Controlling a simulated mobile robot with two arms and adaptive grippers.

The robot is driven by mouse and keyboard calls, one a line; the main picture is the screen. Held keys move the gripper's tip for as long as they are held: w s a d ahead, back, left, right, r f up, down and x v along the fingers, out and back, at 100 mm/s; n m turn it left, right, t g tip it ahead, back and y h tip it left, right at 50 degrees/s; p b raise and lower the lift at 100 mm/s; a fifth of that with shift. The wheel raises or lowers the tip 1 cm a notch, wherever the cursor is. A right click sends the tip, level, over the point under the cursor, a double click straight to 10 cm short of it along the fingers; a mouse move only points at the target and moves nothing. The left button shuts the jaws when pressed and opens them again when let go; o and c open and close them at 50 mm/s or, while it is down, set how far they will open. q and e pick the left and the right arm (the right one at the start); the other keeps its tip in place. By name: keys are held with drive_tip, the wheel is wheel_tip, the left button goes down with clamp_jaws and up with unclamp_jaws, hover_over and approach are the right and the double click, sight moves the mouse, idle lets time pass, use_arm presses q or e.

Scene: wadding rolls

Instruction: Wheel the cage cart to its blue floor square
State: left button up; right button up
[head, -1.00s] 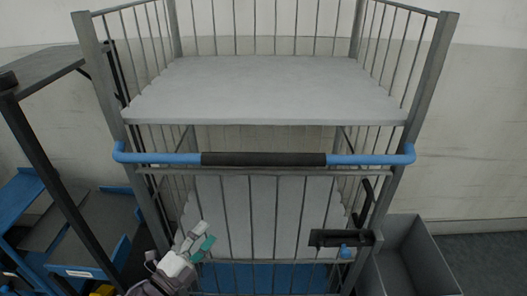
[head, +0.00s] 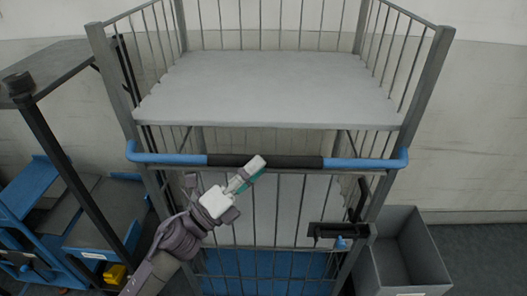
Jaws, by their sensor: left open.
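The cage cart (head: 427,85) stands upright in front of me in the head view, with grey posts, wire sides and a pale upper shelf (head: 270,88). Its blue handle bar (head: 172,159) has a black grip (head: 300,162) in the middle. My left gripper (head: 250,174) is open, with its fingertips overlapping the left part of the black grip; I cannot tell if they touch it. A blue surface (head: 270,268) shows behind the lower bars; I cannot tell whether it is the floor square or part of the cart. My right gripper is out of view.
A grey open bin (head: 405,280) stands close to the cart's right side. A dark-framed table or rack (head: 55,68) and blue equipment (head: 25,190) stand to the left. A pale wall (head: 480,130) is behind. A dark latch (head: 335,231) sits low on the cart's front.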

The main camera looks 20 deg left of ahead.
use_arm(q)
drive_tip(key=shift+p+x, duration=0.35)
drive_tip(key=shift+x, duration=0.95)
clamp_jaws()
